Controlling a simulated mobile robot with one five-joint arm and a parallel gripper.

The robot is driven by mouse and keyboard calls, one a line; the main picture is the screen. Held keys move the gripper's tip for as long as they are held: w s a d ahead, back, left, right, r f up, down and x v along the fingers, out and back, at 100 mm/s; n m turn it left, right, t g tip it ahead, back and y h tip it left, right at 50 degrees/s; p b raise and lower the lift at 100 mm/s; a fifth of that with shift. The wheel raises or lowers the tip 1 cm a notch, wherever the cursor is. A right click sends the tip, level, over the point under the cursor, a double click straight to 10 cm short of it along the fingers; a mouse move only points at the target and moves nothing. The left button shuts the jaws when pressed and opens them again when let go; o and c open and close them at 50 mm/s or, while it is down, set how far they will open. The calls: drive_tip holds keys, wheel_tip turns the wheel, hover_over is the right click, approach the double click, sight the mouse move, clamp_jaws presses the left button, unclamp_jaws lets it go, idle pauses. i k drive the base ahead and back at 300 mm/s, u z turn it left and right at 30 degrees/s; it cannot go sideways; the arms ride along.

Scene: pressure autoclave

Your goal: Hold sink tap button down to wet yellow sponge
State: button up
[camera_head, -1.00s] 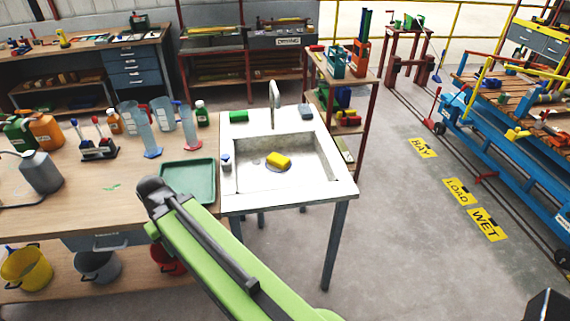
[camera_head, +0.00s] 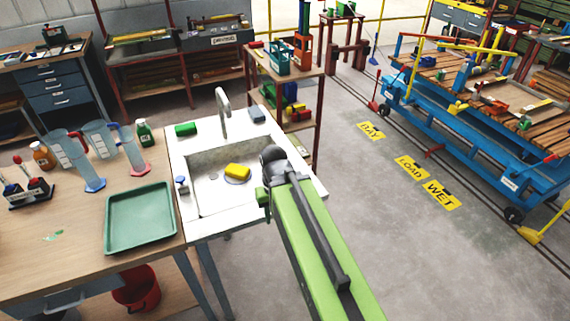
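The yellow sponge (camera_head: 237,172) lies in the basin of the white sink (camera_head: 205,224), over or beside the round drain. The grey tap (camera_head: 223,112) rises at the sink's back edge, with its spout bent over the basin. A small blue-topped part (camera_head: 181,184) stands on the sink's left rim; it looks like the tap button, but I cannot be sure. No water is visible. My green arm reaches up from the bottom, and its dark rounded end joint overlaps the sink's right side. My gripper's fingers do not show.
A green block (camera_head: 186,129) and a grey block (camera_head: 256,114) sit on the back rim. A green tray (camera_head: 140,218), measuring cylinders and bottles stand on the left bench. A shelf (camera_head: 285,75) stands behind right. Open floor lies right, before the blue cart (camera_head: 470,135).

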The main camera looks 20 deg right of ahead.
sight(180, 179)
drive_tip(key=z, duration=1.05)
drive_tip(key=k, duration=0.8)
drive_tip(key=u, duration=1.1)
drive_tip(key=i, duration=1.05)
drive_tip(key=z, duration=0.2)
